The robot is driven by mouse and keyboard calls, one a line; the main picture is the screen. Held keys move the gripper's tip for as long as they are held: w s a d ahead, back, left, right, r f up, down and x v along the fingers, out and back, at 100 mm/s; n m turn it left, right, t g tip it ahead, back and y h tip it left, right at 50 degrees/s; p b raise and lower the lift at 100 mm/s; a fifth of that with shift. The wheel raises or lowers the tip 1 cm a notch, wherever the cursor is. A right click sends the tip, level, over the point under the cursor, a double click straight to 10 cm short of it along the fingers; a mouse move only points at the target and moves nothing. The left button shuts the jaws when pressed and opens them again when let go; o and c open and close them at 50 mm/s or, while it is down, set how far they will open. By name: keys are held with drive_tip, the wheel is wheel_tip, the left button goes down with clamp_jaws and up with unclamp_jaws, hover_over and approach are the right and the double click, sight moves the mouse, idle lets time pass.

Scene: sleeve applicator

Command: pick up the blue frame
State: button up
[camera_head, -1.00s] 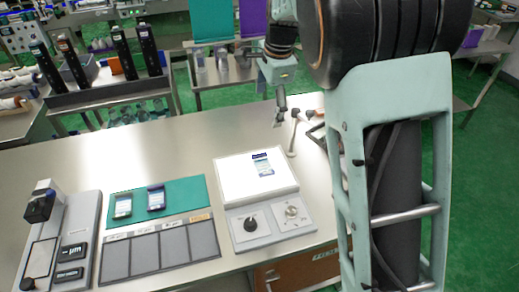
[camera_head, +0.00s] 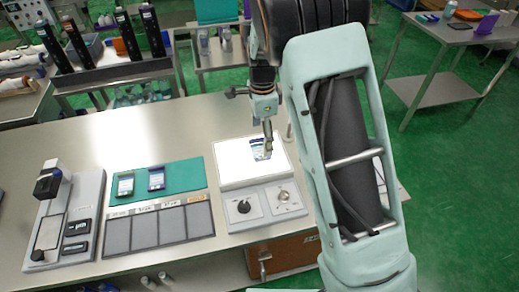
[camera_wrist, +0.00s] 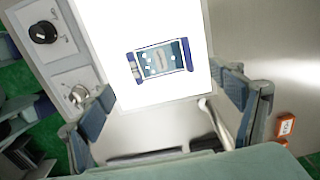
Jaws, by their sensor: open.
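A frame with dark blue ends (camera_wrist: 160,62) lies flat on the bright white light panel (camera_wrist: 98,18), and its middle shows a pale teal printed face. In the head view the blue frame (camera_head: 257,143) is partly covered by my gripper (camera_head: 267,150), which points down over the panel (camera_head: 232,172). In the wrist view my gripper (camera_wrist: 163,88) is open, one finger low on each side, with nothing between the fingers. The frame appears ahead of the fingertips, apart from them.
Two similar small framed pieces (camera_head: 125,186) (camera_head: 157,179) lie on a green mat (camera_head: 184,174) at left. Dark grey pads (camera_head: 144,230) lie in front of it. A control box with knobs (camera_head: 264,205) adjoins the panel. A stand device (camera_head: 48,188) is at far left.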

sight(259, 151)
drive_tip(key=f, duration=0.4)
drive_tip(key=shift+a+f+p, duration=0.1)
drive_tip(key=shift+a+p, duration=0.2)
drive_tip(key=shift+c, duration=0.6)
drive_tip(key=c, duration=1.2)
